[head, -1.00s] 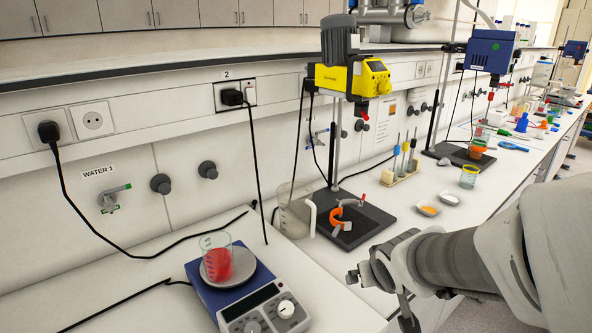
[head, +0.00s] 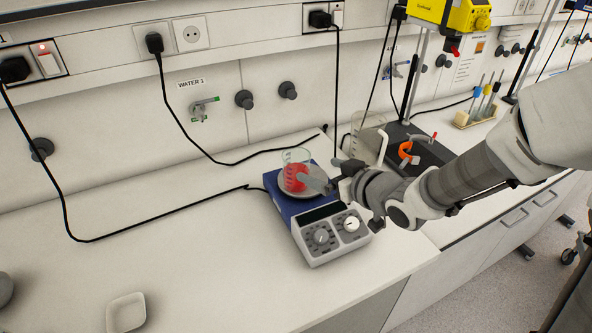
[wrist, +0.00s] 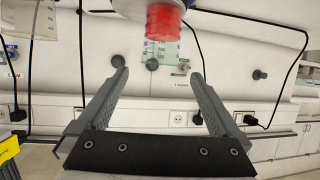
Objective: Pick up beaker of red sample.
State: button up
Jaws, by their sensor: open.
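The beaker of red sample (head: 295,172) is clear glass with red liquid in its lower part. It stands upright on the round plate (head: 288,194) of a blue and grey hotplate stirrer (head: 322,236). Whether a finger touches the glass cannot be told.
A larger glass beaker (head: 364,138) stands behind my wrist, near a dark stand base (head: 428,152) with an orange clamp (head: 405,152). A black cable (head: 150,208) crosses the bench to the left. A white dish (head: 126,312) lies front left. The left bench is mostly clear.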

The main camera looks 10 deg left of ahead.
aim_at(290, 149)
jog(key=b+x, duration=0.1)
jog(key=x, duration=0.8)
jog(key=shift+d, duration=0.1)
jog(key=shift+x, duration=2.75)
jog(key=shift+s+f, duration=0.1)
jog(key=c, duration=1.4)
jog(key=shift+c, duration=0.2)
jog(key=shift+r, duration=0.7)
notch_tip(290, 149, up, 3)
jog(key=shift+f, duration=0.15)
jog(key=d+r+p, duration=0.4)
jog(key=d+r, duration=0.2)
jog(key=d, duration=0.5)
jog(key=shift+r, duration=0.4)
